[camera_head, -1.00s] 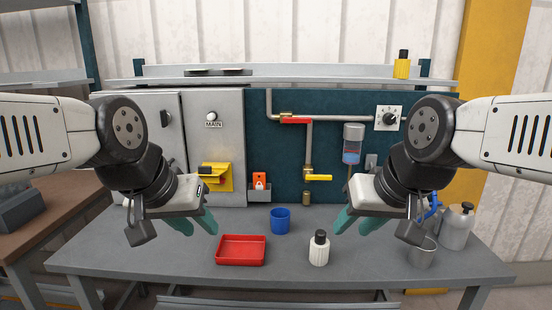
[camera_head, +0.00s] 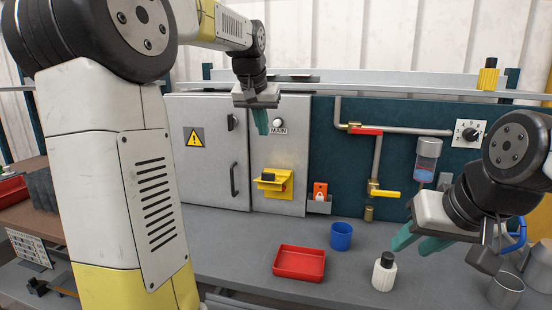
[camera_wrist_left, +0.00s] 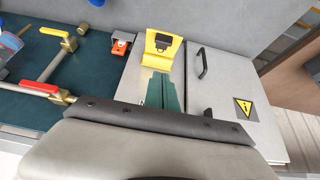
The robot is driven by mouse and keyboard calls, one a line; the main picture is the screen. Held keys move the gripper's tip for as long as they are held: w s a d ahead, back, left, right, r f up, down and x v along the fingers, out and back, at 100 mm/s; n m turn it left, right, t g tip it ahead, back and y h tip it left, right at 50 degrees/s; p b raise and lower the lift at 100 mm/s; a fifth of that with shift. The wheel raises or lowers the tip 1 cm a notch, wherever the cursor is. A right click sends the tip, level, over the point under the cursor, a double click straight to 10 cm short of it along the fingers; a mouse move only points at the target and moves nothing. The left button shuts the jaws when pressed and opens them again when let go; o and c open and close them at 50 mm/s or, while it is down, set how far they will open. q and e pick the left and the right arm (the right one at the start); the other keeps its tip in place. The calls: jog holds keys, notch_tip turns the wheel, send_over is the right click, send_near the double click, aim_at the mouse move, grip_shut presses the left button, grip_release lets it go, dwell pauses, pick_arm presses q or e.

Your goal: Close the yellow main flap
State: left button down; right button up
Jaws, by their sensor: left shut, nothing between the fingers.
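The yellow main flap (camera_head: 285,182) is on the grey cabinet's right panel, below the MAIN knob (camera_head: 279,122). It sticks out from the panel, with a black block (camera_head: 268,177) at it. In the left wrist view the flap (camera_wrist_left: 155,75) lies just beyond my fingertips. My left gripper (camera_head: 262,126) is shut and empty, fingers pointing down, above the flap and beside the MAIN knob; contact with the flap is not visible. My right gripper (camera_head: 408,250) is open and empty over the table's right part, near the white bottle (camera_head: 384,272).
A red tray (camera_head: 299,263), a blue cup (camera_head: 341,236) and the white bottle stand on the grey table (camera_head: 225,240). A shelf (camera_head: 400,88) runs above the cabinet. Pipes with a red valve (camera_head: 366,131) and a yellow valve (camera_head: 385,193) are to the right.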

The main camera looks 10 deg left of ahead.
pick_arm(q)
send_over(267, 180)
jog(key=w, duration=0.1)
notch_tip(267, 180, down, 9)
jog(key=shift+d+f, duration=0.1)
jog(key=f, duration=0.1)
jog(key=s+f, duration=0.1)
jog(key=shift+f, duration=0.55)
